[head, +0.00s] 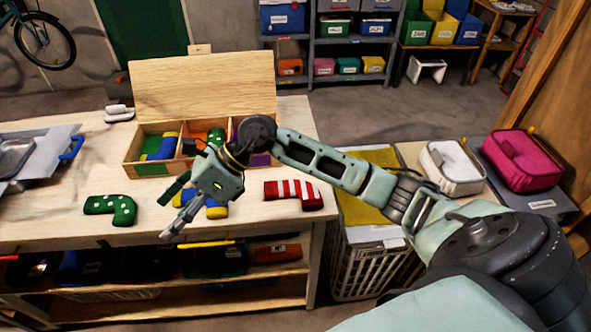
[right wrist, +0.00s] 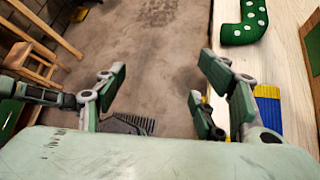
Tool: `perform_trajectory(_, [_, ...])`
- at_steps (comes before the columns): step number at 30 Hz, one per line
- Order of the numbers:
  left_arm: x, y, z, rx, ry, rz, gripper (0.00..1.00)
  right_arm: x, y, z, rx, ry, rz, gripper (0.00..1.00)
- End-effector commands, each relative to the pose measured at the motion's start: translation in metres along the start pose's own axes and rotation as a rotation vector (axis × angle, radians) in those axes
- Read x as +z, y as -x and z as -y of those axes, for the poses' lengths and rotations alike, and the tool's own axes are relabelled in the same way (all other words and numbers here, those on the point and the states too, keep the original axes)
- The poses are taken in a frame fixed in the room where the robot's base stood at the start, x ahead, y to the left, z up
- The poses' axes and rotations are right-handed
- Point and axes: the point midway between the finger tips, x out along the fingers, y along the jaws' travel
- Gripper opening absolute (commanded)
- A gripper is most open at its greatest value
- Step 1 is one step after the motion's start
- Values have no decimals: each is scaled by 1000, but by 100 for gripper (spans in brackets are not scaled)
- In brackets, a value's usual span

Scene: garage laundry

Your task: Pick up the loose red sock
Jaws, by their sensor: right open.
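A loose red sock with white stripes (head: 294,193) lies on the wooden table, near its right end. A green sock with white dots (head: 112,208) lies further left on the table, and it also shows in the right wrist view (right wrist: 245,24). A blue and yellow sock (head: 214,206) lies between them, partly hidden behind my right gripper (head: 178,211). My right gripper is open and empty, left of the red sock and apart from it. In the right wrist view its fingers (right wrist: 160,95) stand apart over the table's front edge and the floor. My left gripper is not in view.
A wooden box with compartments (head: 133,165) and a raised lid stands behind the socks, holding several socks. A metal tray (head: 50,150) is at the left. A laundry basket (head: 358,268), a white bag (head: 452,168) and a pink bag (head: 521,160) stand right of the table.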

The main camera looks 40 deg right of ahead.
Motion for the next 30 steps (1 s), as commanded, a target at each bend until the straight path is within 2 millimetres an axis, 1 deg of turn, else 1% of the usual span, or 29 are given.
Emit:
perform_trajectory(1, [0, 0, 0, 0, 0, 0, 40, -19, 16, 22, -57, 42, -126, 64])
perform_trajectory(2, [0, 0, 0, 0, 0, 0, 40, -32, 26, 34, -89, 60, -205, 64])
perform_trajectory(3, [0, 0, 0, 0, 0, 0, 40, -49, 42, 50, -130, 79, -309, 64])
perform_trajectory(5, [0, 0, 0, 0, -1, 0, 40, -71, 71, 71, -188, 92, -453, 64])
perform_trajectory(6, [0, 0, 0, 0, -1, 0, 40, -83, 90, 83, -223, 92, -541, 64])
perform_trajectory(9, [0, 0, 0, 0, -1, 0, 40, -105, 137, 103, -293, 75, -717, 64])
perform_trajectory(12, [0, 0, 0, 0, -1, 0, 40, -118, 170, 112, -335, 49, -830, 64])
perform_trajectory(13, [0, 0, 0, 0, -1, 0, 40, -120, 176, 113, -344, 44, -851, 64])
perform_trajectory(15, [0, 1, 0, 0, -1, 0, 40, -124, 185, 115, -353, 35, -883, 64])
perform_trajectory(17, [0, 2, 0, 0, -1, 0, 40, -128, 186, 116, -356, 30, -896, 64])
perform_trajectory(23, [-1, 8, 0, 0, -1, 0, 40, -145, 174, 123, -354, 28, -896, 64])
perform_trajectory(26, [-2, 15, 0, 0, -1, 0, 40, -153, 168, 128, -352, 27, -895, 64])
perform_trajectory(30, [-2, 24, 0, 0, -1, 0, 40, -169, 156, 138, -351, 27, -895, 64])
